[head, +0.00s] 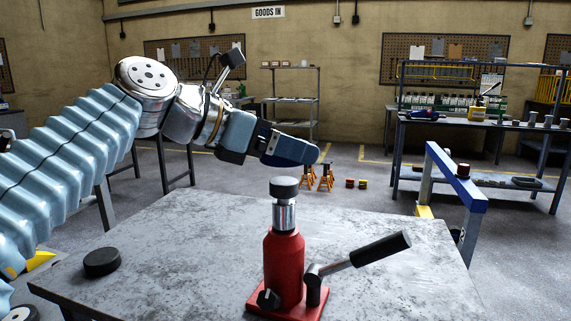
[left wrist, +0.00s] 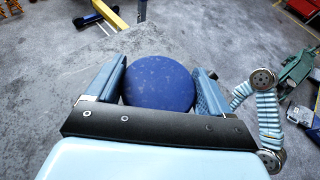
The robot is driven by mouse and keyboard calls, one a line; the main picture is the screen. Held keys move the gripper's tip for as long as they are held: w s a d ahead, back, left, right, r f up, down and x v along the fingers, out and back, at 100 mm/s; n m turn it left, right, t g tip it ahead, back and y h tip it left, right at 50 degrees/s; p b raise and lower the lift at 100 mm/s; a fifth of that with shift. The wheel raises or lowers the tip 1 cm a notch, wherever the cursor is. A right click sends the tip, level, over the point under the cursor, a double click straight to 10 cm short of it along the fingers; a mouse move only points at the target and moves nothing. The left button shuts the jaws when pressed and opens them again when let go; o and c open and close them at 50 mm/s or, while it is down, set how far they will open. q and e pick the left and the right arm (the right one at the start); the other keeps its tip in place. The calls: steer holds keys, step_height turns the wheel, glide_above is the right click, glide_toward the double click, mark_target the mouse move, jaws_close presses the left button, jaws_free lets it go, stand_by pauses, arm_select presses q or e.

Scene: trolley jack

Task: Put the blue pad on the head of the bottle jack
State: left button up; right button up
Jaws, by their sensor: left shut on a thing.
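The red bottle jack (head: 284,262) stands upright on the grey metal table. Its silver ram carries a dark round head (head: 284,188). Its black-gripped handle (head: 380,248) slants up to the right. My left gripper (head: 292,150) is in the air above the table, higher than the jack's head and apart from it in the head view. In the left wrist view, the round blue pad (left wrist: 160,83) sits between the two fingers of this gripper, which is shut on it. In the head view the finger mostly hides the pad. My right gripper is not in view.
A black disc (head: 102,262) lies on the table (head: 180,240) at the left. The table is bare between the disc and the jack. A blue-topped frame (head: 456,178) stands beyond the table's right side. Orange stands (head: 326,177) are on the floor behind.

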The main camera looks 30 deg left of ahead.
mark_target(285, 165)
arm_select(q)
steer(key=shift+f+b, duration=0.35)
steer(key=shift+f, duration=1.15)
steer(key=shift+f, duration=0.2)
steer(key=o, duration=1.1)
steer(key=shift+c, duration=0.2)
steer(key=shift+r, duration=0.3)
steer(key=v, duration=1.2)
steer(key=shift+p, duration=0.35)
